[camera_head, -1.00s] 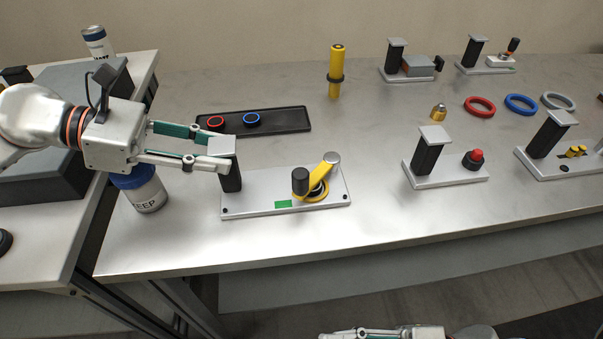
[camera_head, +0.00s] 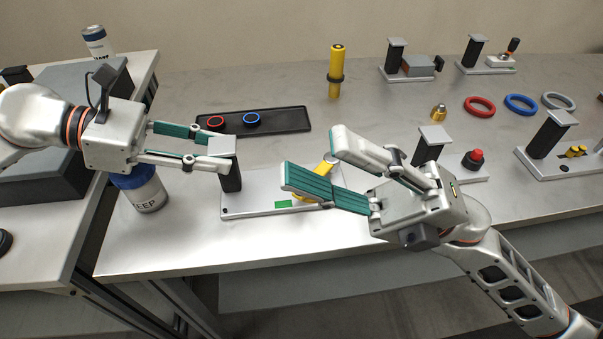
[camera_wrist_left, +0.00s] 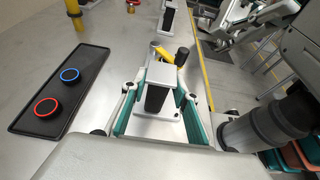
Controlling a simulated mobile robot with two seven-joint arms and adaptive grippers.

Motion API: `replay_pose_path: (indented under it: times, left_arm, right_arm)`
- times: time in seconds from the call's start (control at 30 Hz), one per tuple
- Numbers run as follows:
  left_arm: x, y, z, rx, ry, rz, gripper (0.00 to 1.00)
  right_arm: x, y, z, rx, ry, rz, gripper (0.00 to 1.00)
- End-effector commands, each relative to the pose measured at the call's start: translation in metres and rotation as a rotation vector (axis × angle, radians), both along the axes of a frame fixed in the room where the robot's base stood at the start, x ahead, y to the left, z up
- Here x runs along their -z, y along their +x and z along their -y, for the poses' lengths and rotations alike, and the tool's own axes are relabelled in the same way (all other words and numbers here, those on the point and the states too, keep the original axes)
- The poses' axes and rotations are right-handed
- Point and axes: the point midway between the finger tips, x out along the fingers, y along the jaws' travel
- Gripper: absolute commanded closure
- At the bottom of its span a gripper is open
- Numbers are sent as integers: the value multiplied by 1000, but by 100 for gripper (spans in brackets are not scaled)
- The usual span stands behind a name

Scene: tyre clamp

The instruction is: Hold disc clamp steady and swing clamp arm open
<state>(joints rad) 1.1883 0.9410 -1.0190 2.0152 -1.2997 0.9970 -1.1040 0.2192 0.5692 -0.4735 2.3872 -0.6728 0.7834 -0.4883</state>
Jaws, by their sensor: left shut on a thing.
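The disc clamp is a silver plate (camera_head: 250,197) with a grey-capped black post (camera_head: 231,178) at its left end and a green patch. My left gripper (camera_head: 222,152) is shut on the post; the left wrist view shows its green-padded fingers either side of the post (camera_wrist_left: 156,92). The yellow clamp arm (camera_head: 328,167) is mostly hidden behind my right gripper in the head view. The left wrist view shows the yellow arm (camera_wrist_left: 164,53) and its black knob (camera_wrist_left: 182,56) beyond the post. My right gripper (camera_head: 310,162) is open, fingers wide apart over the clamp's right half; contact with the arm cannot be told.
A black tray (camera_head: 290,120) with a red and a blue ring lies behind the clamp. A yellow cylinder (camera_head: 336,70) stands further back. A red-button fixture (camera_head: 475,158) is right of my right gripper. A white-and-blue can (camera_head: 147,195) stands below my left gripper.

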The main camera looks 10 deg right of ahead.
Motion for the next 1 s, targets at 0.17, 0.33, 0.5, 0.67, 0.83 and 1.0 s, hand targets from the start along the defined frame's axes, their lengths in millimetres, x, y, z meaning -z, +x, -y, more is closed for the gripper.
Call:
replay_pose_path:
  times: [0.17,0.33,0.5,0.67,0.83,1.0]
  left_arm:
    - [3,-1,0,2,3,-5,89]
    - [3,-1,0,2,3,-5,89]
    - [3,-1,0,3,3,-7,89]
    - [3,-1,0,3,3,-6,89]
    - [3,-1,0,3,3,-6,89]
    - [3,-1,0,3,3,-6,89]
  right_arm:
    - [-26,38,29,343,-22,341,64]
    - [-48,65,57,597,-66,604,64]
    - [-67,93,70,770,-134,828,64]
    - [-71,114,60,790,-195,892,64]
    - [-72,140,43,787,-280,941,64]
    - [-77,176,27,802,-391,1004,64]
